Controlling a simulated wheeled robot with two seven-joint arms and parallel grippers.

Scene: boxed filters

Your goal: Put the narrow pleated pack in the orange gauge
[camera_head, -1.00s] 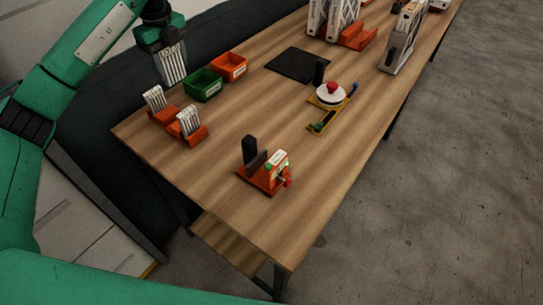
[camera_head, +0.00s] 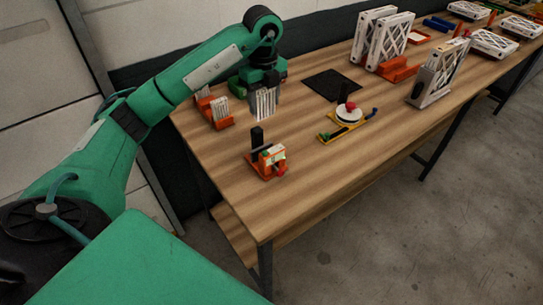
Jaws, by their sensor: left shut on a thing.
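My left gripper (camera_head: 262,84) is shut on a white pleated pack (camera_head: 265,104) and points down. The pack hangs upright above the table, behind the orange gauge and to the right of the orange rack. The orange gauge (camera_head: 265,173) sits near the table's front left part, with a dark upright block (camera_head: 257,137) at its back and a pale label and green spot on its right part. Its slot is hard to make out. My right gripper is not in view.
An orange rack (camera_head: 221,124) holds pleated packs (camera_head: 220,107) at the left edge. A yellow fixture (camera_head: 328,138) with a white disc and red knob stands right of the gauge. A black mat (camera_head: 332,85) lies behind. Larger framed filters (camera_head: 438,75) stand farther right.

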